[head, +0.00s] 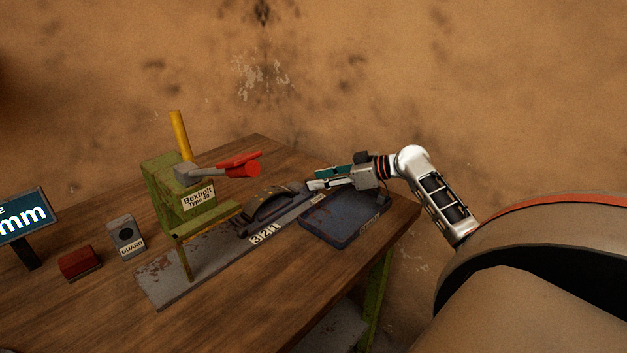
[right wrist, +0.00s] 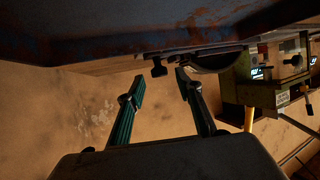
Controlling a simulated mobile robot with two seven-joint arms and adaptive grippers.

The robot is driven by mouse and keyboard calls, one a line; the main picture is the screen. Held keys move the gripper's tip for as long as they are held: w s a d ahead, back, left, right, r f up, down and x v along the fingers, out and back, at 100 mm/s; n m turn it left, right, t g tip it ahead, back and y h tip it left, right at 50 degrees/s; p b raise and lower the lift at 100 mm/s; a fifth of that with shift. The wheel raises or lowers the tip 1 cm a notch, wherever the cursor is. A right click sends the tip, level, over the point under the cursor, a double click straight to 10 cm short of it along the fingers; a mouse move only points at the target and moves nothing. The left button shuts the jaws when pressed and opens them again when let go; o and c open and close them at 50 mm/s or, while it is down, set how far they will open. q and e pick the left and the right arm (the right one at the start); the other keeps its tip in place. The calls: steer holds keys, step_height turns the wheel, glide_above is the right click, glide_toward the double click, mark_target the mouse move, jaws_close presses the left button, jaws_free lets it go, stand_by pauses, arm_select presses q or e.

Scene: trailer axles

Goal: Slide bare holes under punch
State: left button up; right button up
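A long grey strip (head: 298,212) runs right from the press, beside number tags 3, 2, 1 (head: 264,234). A dark curved piece (head: 268,204) stands behind the strip. My right gripper (head: 312,180) is above the strip's right end, fingers pointing left. In the right wrist view its fingers (right wrist: 160,77) are apart and empty. A small dark knob (right wrist: 158,66) shows just beyond the fingertips. I cannot make out any holes. My left gripper is not in view.
A blue tray (head: 343,225) lies at the bench's right, below my right gripper. A grey box marked "GUARD" (head: 126,238), a red block (head: 78,262) and a display reading "mm" (head: 24,219) stand at the left. The wooden bench's front (head: 245,300) is clear.

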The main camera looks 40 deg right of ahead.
steer(key=shift+x, duration=1.2)
jaws_close()
steer(key=shift+a, duration=0.1)
